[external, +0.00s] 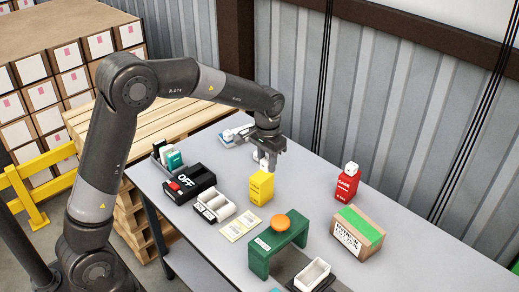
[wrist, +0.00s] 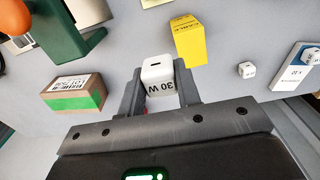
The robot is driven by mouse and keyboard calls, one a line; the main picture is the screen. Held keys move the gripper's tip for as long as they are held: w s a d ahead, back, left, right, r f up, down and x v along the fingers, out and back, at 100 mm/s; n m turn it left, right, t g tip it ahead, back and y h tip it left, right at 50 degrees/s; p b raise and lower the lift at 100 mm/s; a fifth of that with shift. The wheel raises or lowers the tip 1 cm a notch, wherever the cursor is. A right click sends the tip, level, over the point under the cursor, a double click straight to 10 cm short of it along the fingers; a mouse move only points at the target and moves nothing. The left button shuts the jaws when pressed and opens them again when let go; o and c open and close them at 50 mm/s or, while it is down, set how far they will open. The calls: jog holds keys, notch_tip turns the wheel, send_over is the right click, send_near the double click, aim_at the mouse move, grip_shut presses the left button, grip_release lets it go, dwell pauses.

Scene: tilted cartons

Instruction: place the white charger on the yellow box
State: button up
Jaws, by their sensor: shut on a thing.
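The white charger (wrist: 160,72), a small block marked "30 W" with a dark slot on its end, sits between the fingers of my gripper (wrist: 160,92), which is shut on it. In the external view my gripper (external: 268,148) points down just behind and above the yellow box, with the charger (external: 263,161) partly hidden by the fingers. The yellow box (external: 261,188) stands upright on the table; its top looks bare. In the wrist view the yellow box (wrist: 188,40) lies beyond the charger, a little right, with a gap in the picture between them.
A green bridge (external: 278,247) bears an orange disc (external: 281,222). A cardboard carton (external: 357,234) with green tape is at right. A black OFF box (external: 190,184) and a white tray (external: 215,206) lie left. The grey table's right end is clear.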

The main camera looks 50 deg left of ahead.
send_over(262, 175)
notch_tip(262, 175, down, 4)
jog(key=shift+s+r, duration=0.1)
jog(key=shift+r, duration=0.1)
jog(key=shift+f, duration=1.9)
jog(key=shift+f, duration=0.2)
jog(key=o, duration=1)
